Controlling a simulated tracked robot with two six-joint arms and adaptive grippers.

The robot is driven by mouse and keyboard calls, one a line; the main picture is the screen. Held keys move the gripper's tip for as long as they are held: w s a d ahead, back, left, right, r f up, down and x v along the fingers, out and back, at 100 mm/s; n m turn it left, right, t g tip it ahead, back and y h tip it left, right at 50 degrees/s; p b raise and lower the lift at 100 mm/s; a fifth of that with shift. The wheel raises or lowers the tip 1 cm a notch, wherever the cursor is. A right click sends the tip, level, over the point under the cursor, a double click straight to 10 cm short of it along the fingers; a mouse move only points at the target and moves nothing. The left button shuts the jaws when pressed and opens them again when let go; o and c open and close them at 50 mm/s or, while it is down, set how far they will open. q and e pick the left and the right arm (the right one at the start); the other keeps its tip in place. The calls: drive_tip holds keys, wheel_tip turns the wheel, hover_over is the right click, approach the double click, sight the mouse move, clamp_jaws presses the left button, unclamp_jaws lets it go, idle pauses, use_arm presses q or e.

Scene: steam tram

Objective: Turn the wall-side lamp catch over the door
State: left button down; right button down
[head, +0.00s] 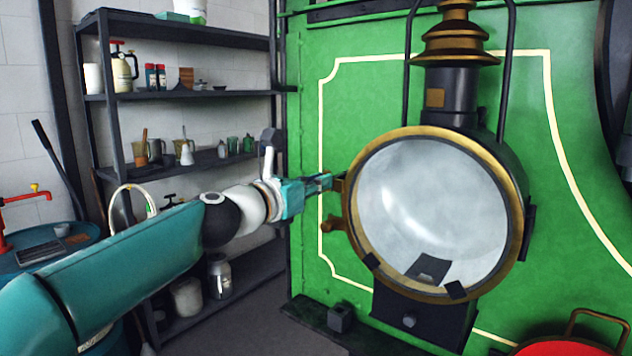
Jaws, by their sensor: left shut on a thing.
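The lamp (476,195) is mounted on the green tram front, with a round glass door (425,205) in a brass rim. The door looks closed against the body. Two small dark tabs overlap the lower rim: a wall-side one (372,261) at lower left and another (455,290) at the bottom. Brass lugs stick out on the rim's left side. My left gripper (328,182) reaches in from the left and is shut at the upper brass lug (340,186). Its fingertips are small here, and the exact contact is hard to see. My right gripper is not in view.
A dark shelf rack (185,97) with cans and jugs stands against the wall behind my left arm. A teal drum (45,262) is at far left. A red item (560,348) with a brass handle is at lower right. Floor shows below the lamp's left.

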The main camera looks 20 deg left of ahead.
use_arm(q)
drive_tip(key=shift+m, duration=0.3)
drive_tip(key=m+b, duration=0.1)
drive_tip(key=m, duration=0.3)
drive_tip(key=m+b, duration=0.1)
drive_tip(key=m, duration=0.4)
drive_tip(key=d+m+b, duration=0.1)
drive_tip(key=m, duration=0.3)
drive_tip(key=shift+s+f, duration=0.2)
drive_tip(key=shift+f, duration=0.2)
drive_tip(key=m+b, duration=0.1)
drive_tip(key=m, duration=0.2)
drive_tip(key=shift+f, duration=0.1)
drive_tip(key=shift+m+b, duration=0.4)
drive_tip(key=shift+m, duration=0.1)
drive_tip(key=shift+a, duration=0.1)
drive_tip(key=c, duration=1.3)
unclamp_jaws()
